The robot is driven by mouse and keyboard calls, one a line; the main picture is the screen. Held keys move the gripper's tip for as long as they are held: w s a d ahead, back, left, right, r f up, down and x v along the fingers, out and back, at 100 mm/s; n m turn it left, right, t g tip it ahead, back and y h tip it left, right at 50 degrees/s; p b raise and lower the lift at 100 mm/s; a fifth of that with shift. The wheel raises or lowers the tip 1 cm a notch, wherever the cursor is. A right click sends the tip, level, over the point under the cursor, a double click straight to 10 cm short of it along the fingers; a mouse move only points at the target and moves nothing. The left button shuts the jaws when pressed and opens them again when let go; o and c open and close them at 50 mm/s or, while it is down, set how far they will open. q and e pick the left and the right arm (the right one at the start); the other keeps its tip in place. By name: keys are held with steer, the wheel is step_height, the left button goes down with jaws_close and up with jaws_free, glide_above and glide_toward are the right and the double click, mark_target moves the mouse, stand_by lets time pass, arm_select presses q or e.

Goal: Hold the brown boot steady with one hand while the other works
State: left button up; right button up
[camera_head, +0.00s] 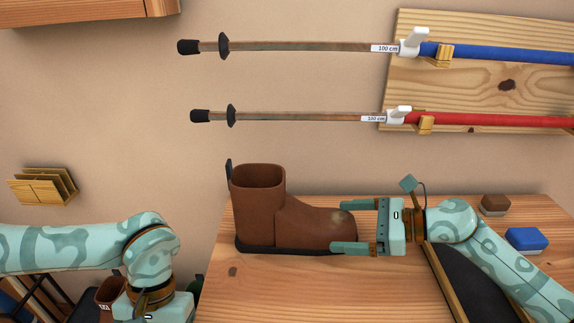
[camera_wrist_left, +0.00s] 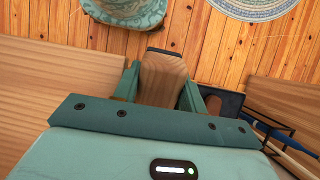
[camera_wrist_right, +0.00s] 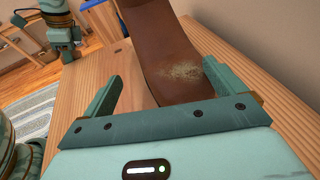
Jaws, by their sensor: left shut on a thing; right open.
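The brown boot (camera_head: 258,215) stands upright on the wooden table, its toe pointing right. Its toe has a pale dusty patch, clear in the right wrist view (camera_wrist_right: 183,75). My right gripper (camera_head: 341,226) is open, with one finger on either side of the toe; it also shows in the right wrist view (camera_wrist_right: 160,88). My left gripper (camera_wrist_left: 160,88) is shut on a wooden piece with a dark end (camera_wrist_left: 163,75). In the head view it is low, beyond the table's left edge, with its fingertips and the held piece out of frame.
A blue-and-white block (camera_head: 526,240) and a brown block (camera_head: 494,205) lie at the table's right. A dark wood-framed panel (camera_head: 458,285) is partly under my right arm. Another brown boot (camera_head: 108,292) shows at lower left. The table front (camera_head: 300,290) is clear.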

mark_target(319, 231)
arm_select(q)
steer(key=shift+f, duration=0.25)
arm_select(e)
steer(key=shift+s+a+f, duration=0.1)
steer(key=shift+a+f, duration=0.1)
steer(key=shift+f, duration=0.7)
arm_select(q)
steer(key=shift+w+a+f+b, duration=0.1)
steer(key=shift+w+f+b, duration=0.2)
steer(key=shift+f+b, duration=0.45)
arm_select(e)
steer(key=x, duration=0.8)
steer(key=shift+w+f, duration=0.3)
arm_select(q)
steer(key=shift+s+f, duration=0.15)
steer(key=shift+f, duration=0.05)
arm_select(e)
steer(key=shift+w+a, duration=0.1)
steer(key=shift+a, duration=0.45)
steer(key=shift+w+a, duration=0.1)
steer(key=shift+a, duration=0.15)
steer(key=shift+r, duration=0.1)
steer(key=c, duration=0.4)
steer(key=o, duration=0.4)
steer(key=shift+r, duration=0.1)
